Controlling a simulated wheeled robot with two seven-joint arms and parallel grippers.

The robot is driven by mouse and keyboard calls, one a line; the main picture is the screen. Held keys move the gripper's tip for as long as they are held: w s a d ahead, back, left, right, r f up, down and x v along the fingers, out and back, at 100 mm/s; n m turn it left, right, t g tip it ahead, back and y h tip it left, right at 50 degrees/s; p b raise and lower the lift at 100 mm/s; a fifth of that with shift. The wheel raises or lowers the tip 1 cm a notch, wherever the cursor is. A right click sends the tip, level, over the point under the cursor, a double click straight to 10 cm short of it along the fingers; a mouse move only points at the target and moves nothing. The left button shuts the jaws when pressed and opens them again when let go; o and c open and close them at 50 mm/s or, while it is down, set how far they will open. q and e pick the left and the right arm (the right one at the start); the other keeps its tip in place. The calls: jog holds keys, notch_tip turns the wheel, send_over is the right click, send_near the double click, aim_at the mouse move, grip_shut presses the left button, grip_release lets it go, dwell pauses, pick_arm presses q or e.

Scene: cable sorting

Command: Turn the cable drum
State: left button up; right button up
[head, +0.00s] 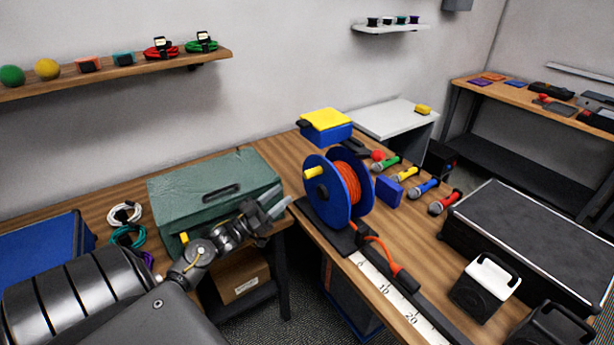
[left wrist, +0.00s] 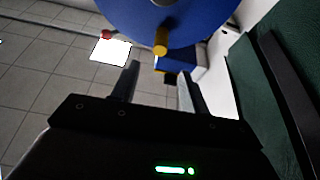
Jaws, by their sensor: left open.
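The cable drum (head: 328,192) stands on the table, with blue side discs, orange cable wound between them and a yellow crank handle (head: 314,173) on its left face. An orange cable end runs down to a dark connector (head: 406,279) beside a white measuring strip (head: 392,295). My left gripper (head: 280,203) is open and empty, just left of the drum and apart from it. In the left wrist view the blue disc (left wrist: 185,18) fills the top, and the yellow handle (left wrist: 160,42) shows ahead, just beyond the open fingers (left wrist: 158,82). My right gripper is not in view.
A green case (head: 215,185) stands left of the drum, close behind my left arm. A blue box with a yellow lid (head: 326,125) is behind the drum. Several microphones (head: 405,174) lie to its right. A black case (head: 535,240) is at the right.

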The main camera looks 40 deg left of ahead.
aim_at(307, 175)
pick_arm(q)
jog(key=p+x, duration=0.3)
jog(key=x, duration=0.7)
jog(key=shift+w, duration=0.1)
jog(key=shift+w+d+p, duration=0.15)
jog(key=shift+w+p, duration=0.15)
jog(key=shift+w, duration=0.05)
grip_shut()
